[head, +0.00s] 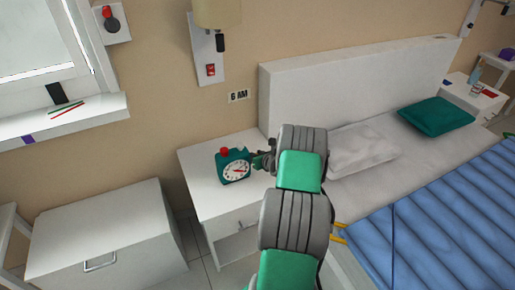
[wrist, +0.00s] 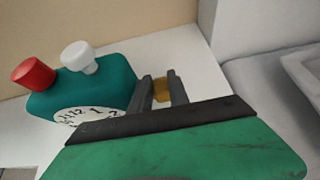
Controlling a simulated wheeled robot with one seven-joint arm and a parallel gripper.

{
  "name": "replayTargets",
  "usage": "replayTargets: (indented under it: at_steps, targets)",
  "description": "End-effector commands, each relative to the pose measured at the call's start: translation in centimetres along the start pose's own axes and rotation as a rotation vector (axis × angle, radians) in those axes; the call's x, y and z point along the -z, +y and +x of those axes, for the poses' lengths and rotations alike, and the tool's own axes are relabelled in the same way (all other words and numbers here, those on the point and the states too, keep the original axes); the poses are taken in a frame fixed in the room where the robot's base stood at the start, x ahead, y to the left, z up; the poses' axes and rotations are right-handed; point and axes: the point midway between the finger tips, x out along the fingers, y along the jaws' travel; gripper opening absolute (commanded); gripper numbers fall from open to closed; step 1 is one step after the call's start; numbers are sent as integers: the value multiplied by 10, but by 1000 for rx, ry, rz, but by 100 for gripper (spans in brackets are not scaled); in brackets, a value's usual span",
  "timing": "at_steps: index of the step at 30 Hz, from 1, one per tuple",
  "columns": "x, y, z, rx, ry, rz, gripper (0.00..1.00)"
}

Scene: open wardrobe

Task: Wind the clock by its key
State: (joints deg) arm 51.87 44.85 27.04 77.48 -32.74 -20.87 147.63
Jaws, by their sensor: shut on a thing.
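A teal alarm clock (head: 234,166) with a white dial and a red and a white knob on top stands on the white nightstand (head: 205,163). It also shows at the left of the wrist view (wrist: 97,92), with part of its dial hidden by my gripper. My gripper (wrist: 164,82) is at the clock's right side, its two dark fingers shut on a small yellow-brown key (wrist: 162,91). In the head view my gripper (head: 262,160) reaches the clock's right side, and the key cannot be made out there.
A bed with a white headboard (head: 345,85), a white pillow (head: 362,148) and a blue cover (head: 440,205) is right of the nightstand. A white cabinet (head: 105,240) stands at left.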

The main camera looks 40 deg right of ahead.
Motion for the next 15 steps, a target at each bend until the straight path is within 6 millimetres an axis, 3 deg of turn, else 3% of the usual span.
replayTargets:
  at_steps: [1,15]
  targets:
    - [-8,2,-1,-2,43,-4,0]
    - [-9,1,13,0,430,-3,0]
